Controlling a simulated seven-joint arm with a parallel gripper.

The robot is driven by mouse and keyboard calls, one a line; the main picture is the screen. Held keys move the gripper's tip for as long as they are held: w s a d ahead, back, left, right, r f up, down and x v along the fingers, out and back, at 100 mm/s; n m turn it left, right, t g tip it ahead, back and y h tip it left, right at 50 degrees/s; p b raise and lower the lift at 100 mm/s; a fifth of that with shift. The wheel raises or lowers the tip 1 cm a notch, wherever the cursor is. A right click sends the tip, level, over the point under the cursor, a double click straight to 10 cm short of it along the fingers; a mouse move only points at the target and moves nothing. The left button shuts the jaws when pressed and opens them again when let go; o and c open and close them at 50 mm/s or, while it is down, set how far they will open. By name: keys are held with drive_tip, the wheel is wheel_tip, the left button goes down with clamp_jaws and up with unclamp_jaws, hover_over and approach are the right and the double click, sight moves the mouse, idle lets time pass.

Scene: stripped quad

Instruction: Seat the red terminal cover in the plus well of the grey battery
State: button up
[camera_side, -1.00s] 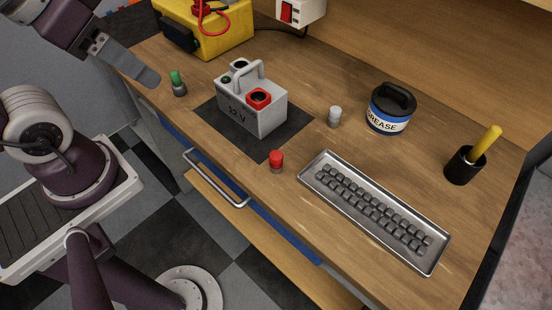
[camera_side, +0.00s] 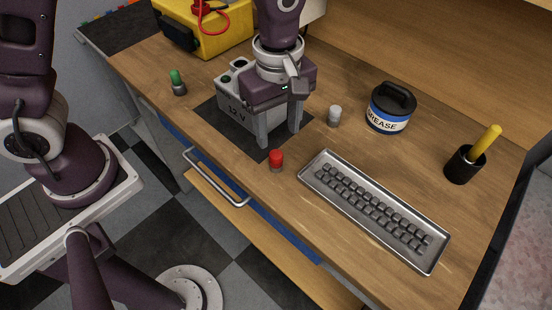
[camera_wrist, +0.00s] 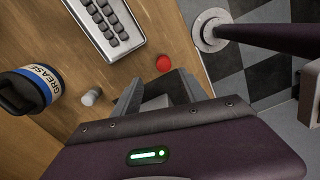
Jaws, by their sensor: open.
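The red terminal cover (camera_side: 276,156) stands upright on a small grey base near the bench's front edge. It also shows in the wrist view as a red round top (camera_wrist: 163,63), just beyond the fingertips. The grey 12 V battery (camera_side: 234,108) stands on a dark mat (camera_side: 214,118); my gripper hides its right part, including the red-rimmed well. My gripper (camera_side: 280,135) is open and empty, pointing down at the battery's front right, behind the red cover and apart from it. Its fingers (camera_wrist: 157,90) are spread in the wrist view.
A green-topped piece (camera_side: 178,84) stands left of the battery and a white-topped one (camera_side: 334,117) right of my gripper. A grease tub (camera_side: 389,112), a metal tray of dark blocks (camera_side: 430,268) and a black cup (camera_side: 462,168) stand to the right. A yellow case (camera_side: 222,38) is behind.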

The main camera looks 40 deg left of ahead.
sight(275, 153)
drive_tip(key=f, duration=0.4)
drive_tip(key=s+f, duration=0.1)
drive_tip(key=f, duration=0.2)
drive_tip(key=shift+f, duration=0.1)
clamp_jaws()
